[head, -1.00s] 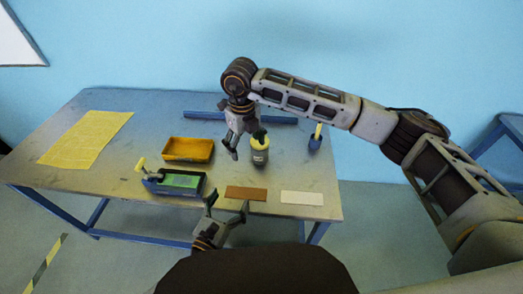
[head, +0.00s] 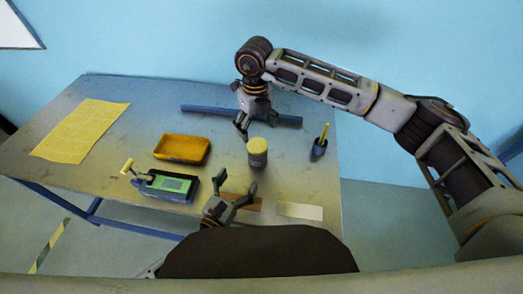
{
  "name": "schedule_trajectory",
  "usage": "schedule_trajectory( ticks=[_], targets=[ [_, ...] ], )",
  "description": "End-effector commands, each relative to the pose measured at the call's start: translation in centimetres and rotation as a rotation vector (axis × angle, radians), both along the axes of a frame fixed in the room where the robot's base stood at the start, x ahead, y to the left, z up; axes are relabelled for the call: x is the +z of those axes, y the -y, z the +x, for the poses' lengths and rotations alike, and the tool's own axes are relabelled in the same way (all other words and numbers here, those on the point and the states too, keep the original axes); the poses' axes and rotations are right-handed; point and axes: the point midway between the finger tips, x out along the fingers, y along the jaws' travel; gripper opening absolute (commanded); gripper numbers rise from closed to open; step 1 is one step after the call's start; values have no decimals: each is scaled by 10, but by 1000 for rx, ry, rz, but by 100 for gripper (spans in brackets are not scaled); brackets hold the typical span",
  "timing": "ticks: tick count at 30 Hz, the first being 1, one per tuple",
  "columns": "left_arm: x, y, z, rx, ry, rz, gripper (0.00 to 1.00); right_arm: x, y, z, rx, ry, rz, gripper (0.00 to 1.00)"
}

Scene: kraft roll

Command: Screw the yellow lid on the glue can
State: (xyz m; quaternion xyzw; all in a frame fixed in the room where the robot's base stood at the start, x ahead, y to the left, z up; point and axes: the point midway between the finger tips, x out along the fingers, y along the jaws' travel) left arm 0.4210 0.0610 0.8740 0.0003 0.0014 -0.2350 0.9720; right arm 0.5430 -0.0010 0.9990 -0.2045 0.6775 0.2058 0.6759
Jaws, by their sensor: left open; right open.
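The glue can (head: 258,160) is a dark grey cylinder standing upright on the table. The yellow lid (head: 257,145) sits level on top of it; I cannot tell how tight it is. My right gripper (head: 257,128) is open, pointing down from above, just behind and above the lid, and looks clear of it. My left gripper (head: 238,183) is open and empty, low in front of the can and apart from it, partly covering a brown strip (head: 254,204).
A yellow tray (head: 182,149) and a dark box with a green pad (head: 170,184) lie to the left. A blue holder with a yellow-handled tool (head: 319,147) stands right. A pale strip (head: 299,211) lies in front; a blue bar (head: 205,109) lies behind. A yellow sheet (head: 80,131) lies far left.

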Motion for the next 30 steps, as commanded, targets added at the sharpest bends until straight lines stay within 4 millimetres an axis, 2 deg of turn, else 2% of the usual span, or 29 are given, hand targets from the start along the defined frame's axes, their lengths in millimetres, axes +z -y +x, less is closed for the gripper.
schedule_trajectory(
  ticks=[19,30],
  targets=[
    [0,1,2,1,0,-1,88,0,0,0,0,0,0,80],
    [1,11,22,2,2,-1,88,0,0,0,0,0,0,80]
  ],
)
